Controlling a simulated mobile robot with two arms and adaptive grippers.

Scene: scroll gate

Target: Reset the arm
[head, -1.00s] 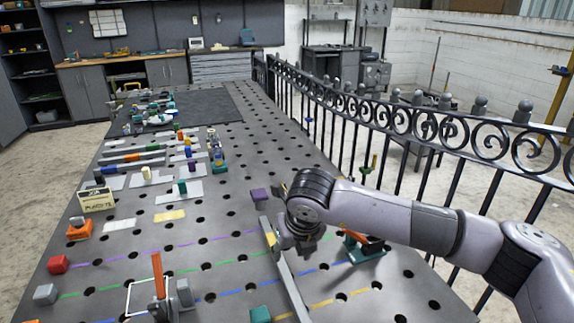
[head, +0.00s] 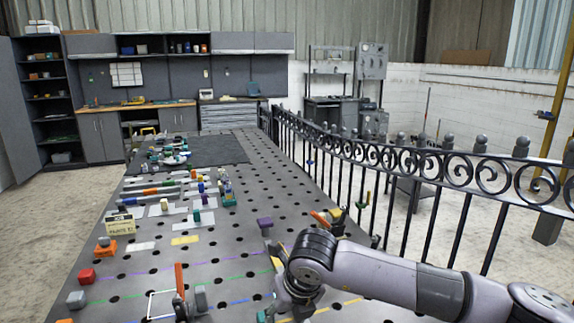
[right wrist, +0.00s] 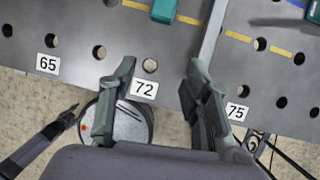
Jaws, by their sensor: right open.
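My right arm comes in from the right in the head view, over the near right part of the perforated metal table (head: 215,262). Its gripper's fingers are mostly hidden below the wrist there. In the right wrist view the right gripper (right wrist: 160,72) is open, with nothing between its fingers. The fingers are over the table's edge, near the label 72 (right wrist: 144,88). My left gripper shows in neither view.
A long grey bar (right wrist: 208,40) lies right of the gripper; a teal block (right wrist: 165,10) is beyond it. An orange-handled clamp (head: 322,217) stands behind the wrist. Several blocks and tools cover the table's left side. A black scroll fence (head: 400,165) runs along the right.

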